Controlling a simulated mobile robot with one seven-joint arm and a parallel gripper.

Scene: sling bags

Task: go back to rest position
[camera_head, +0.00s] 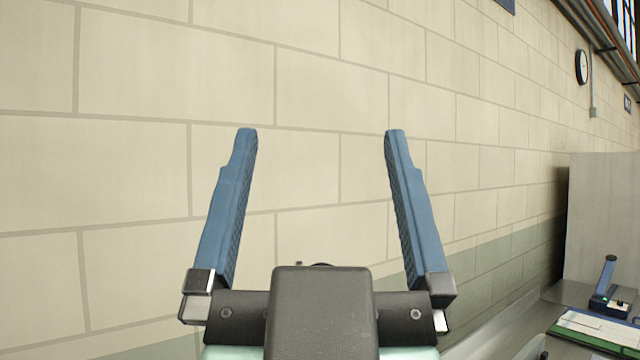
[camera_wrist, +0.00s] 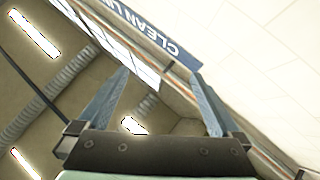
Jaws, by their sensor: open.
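My gripper (camera_head: 320,140) is raised in front of a cream block wall in the head view. Its two blue fingers stand wide apart and point upward, with nothing between them. In the wrist view, my gripper (camera_wrist: 162,85) also shows open and empty against the ceiling and upper wall. No sling bag is in either view.
The block wall (camera_head: 330,100) fills most of the head view. At the lower right is a bench with a blue-handled device (camera_head: 608,290) and a green-and-white item (camera_head: 597,328), beside a grey panel (camera_head: 605,220). A clock (camera_head: 581,67) hangs far right.

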